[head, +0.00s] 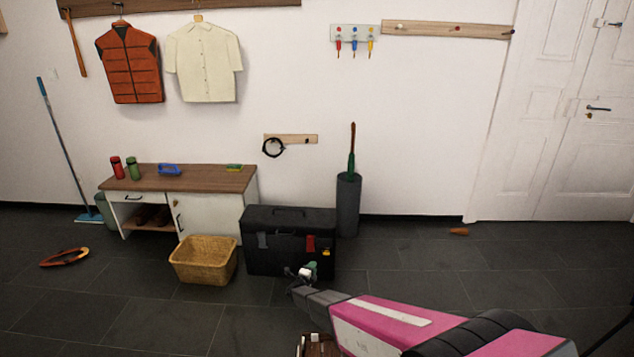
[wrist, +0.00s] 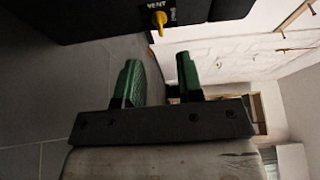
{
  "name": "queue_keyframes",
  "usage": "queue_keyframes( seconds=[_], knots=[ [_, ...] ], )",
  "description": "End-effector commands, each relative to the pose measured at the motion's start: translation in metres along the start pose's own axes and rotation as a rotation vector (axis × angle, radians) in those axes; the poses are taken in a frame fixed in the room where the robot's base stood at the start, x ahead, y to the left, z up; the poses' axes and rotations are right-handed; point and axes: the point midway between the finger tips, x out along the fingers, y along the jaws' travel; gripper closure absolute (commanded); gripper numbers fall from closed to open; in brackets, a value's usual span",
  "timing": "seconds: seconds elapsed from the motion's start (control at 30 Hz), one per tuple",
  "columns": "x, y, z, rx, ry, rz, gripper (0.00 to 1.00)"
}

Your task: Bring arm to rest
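My pink and grey arm reaches in from the lower right in the head view. My gripper (head: 306,271) is in front of the black toolbox (head: 288,243) on the floor. In the wrist view, my gripper's two green fingers (wrist: 160,76) stand apart with nothing between them. The dark box corner in the wrist view, with a yellow tag or knob (wrist: 160,20), lies beyond the fingertips. Whether the gripper touches the toolbox cannot be told.
A wicker basket (head: 204,260) and a low cabinet (head: 185,178) stand left of the toolbox. A dark umbrella stand (head: 347,205) is behind it. The floor at right is mostly clear.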

Motion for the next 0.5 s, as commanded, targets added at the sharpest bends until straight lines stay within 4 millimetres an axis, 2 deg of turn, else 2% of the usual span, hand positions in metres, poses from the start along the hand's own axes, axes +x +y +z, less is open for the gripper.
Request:
queue_keyframes(
  seconds=[0.27, 0.37, 0.5],
  knots=[
    [0.009, -0.075, -0.011, -0.166, -0.248, 0.104, 0.66],
    [0.006, -0.107, -0.019, -0.270, -0.375, 0.152, 0.66],
    [-0.006, -0.148, -0.037, -0.443, -0.561, 0.221, 0.66]
  ],
)
